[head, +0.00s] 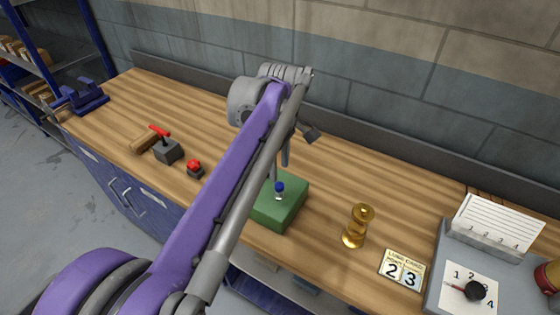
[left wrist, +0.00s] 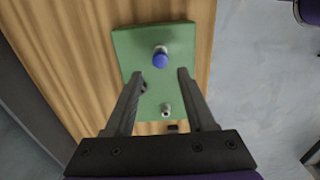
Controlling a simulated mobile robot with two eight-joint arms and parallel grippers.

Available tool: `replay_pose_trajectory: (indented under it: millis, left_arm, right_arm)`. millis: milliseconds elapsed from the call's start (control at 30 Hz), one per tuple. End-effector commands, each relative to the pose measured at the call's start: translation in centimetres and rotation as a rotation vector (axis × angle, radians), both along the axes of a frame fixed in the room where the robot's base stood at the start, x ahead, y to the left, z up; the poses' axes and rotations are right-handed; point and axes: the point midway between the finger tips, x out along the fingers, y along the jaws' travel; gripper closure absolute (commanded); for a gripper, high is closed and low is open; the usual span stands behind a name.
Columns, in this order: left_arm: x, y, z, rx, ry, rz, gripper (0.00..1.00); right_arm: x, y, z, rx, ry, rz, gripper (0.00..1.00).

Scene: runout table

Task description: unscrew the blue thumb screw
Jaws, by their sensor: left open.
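The blue thumb screw (head: 280,187) stands upright on a pale metal post on the green block (head: 289,214). My left gripper (head: 281,168) points down just above it, and my arm hides the block's left part. In the left wrist view the blue screw (left wrist: 160,61) shows just beyond the fingertips, in line with the gap of my left gripper (left wrist: 161,72). The gripper is open and holds nothing. A bare metal stud (left wrist: 166,110) stands on the green block (left wrist: 150,91), between the fingers in the picture. My right gripper is in neither view.
On the wooden table, a red button (head: 195,167) and a grey box with a red lever (head: 167,150) stand left. A blue vise (head: 83,96) sits at the far left end.

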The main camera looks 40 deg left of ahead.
Motion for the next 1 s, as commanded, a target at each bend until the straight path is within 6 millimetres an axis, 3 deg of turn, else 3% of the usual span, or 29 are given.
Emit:
replay_pose_trajectory:
  millis: [33,200,567,1000]
  left_arm:
    - [-0.1,0.0,-1.1,0.0,0.004,0.0,0.45]
    - [-0.1,0.0,-3.1,0.0,0.003,-0.001,0.45]
    - [0.0,0.0,-5.9,0.0,0.0,-0.023,0.45]
    - [0.0,0.0,-5.9,0.0,0.0,-0.608,0.45]
  right_arm:
    - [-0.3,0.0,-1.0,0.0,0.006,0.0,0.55]
    - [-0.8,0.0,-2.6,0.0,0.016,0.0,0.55]
    - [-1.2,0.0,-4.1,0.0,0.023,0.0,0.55]
    - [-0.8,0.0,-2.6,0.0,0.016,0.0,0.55]
